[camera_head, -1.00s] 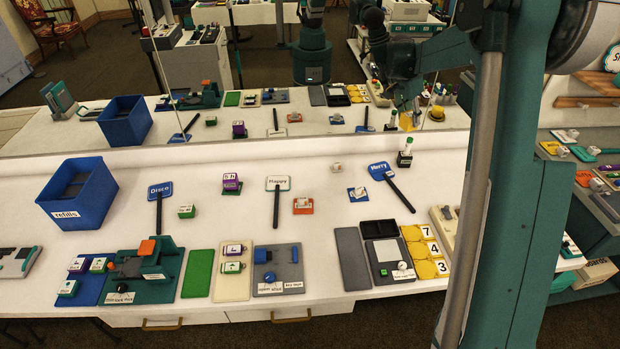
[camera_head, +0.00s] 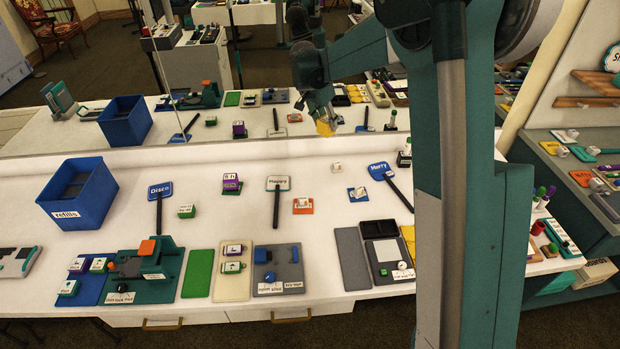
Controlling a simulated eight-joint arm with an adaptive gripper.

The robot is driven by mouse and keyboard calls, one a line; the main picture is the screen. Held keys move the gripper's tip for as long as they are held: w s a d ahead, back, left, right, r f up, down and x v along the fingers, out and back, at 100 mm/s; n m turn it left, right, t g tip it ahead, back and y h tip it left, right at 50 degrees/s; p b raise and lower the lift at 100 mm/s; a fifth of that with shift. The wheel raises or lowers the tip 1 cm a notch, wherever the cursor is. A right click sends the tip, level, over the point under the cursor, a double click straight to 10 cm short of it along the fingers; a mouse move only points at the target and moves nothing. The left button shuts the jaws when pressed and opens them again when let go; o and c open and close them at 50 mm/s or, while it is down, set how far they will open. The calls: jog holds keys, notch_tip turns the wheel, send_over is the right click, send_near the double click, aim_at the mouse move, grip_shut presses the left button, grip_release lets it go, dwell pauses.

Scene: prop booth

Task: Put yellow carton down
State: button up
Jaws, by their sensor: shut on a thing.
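My gripper (camera_head: 319,105) is shut on the yellow carton (camera_head: 325,128) and holds it high up, in front of the mirror in the head view. The carton is small in the picture, and the fingers partly hide its top. It appears clear of the white table (camera_head: 330,260), with no contact visible below it.
A blue bin labelled refills (camera_head: 78,195) stands at the left. Signs reading Disco (camera_head: 160,190), Happy (camera_head: 278,183) and Merry (camera_head: 380,171) lie along the table. A green mat (camera_head: 198,274) and a grey mat (camera_head: 352,258) are bare. My arm hides part of the right side.

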jog(key=s+a, duration=0.2)
jog(key=a, duration=0.5)
notch_tip(320, 180, down, 11)
jog(key=shift+w+d+n, duration=0.25)
jog(key=shift+d+n, duration=0.1)
jog(key=shift+n, duration=0.05)
jog(key=shift+f, duration=0.15)
jog(key=shift+f+b, duration=0.45)
jog(key=shift+f, duration=2.55)
jog(key=shift+f+b, duration=0.3)
jog(key=shift+f, duration=1.55)
jog(key=shift+f, duration=0.2)
jog(key=o, duration=0.9)
